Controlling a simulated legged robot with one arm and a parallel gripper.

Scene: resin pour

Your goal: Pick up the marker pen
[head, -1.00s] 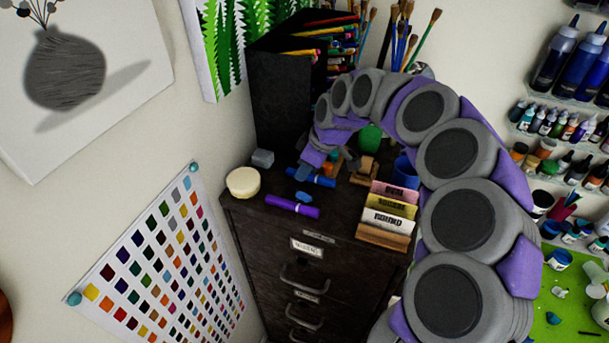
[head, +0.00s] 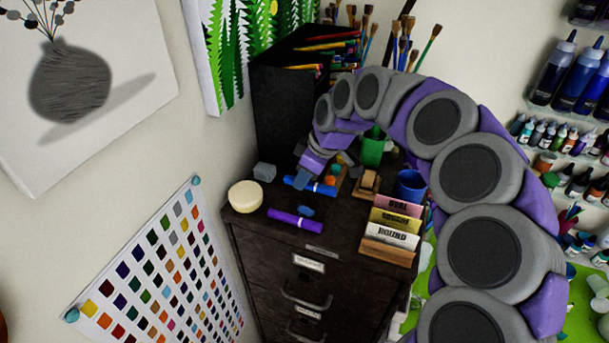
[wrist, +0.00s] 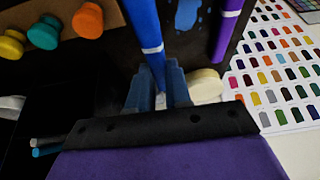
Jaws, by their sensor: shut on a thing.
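A blue marker pen (head: 325,188) lies on the dark cabinet top (head: 345,216); it also shows in the wrist view (wrist: 146,28), running in between the fingers. My gripper (head: 297,182) is at the marker's left end in the head view. In the wrist view my gripper (wrist: 160,92) has its blue fingers shut on the blue marker, one on each side. I cannot tell whether the marker is lifted off the surface. A purple marker pen (head: 295,220) lies apart, nearer the front edge; it also shows in the wrist view (wrist: 230,22).
A cream round block (head: 245,196) and a grey block (head: 265,171) are at the left. A card holder (head: 389,250), a tape dispenser (head: 367,184) and a blue cup (head: 410,186) stand at the right. A black organizer (head: 281,105) stands behind. Coloured knobs (wrist: 88,20) are beside the blue marker.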

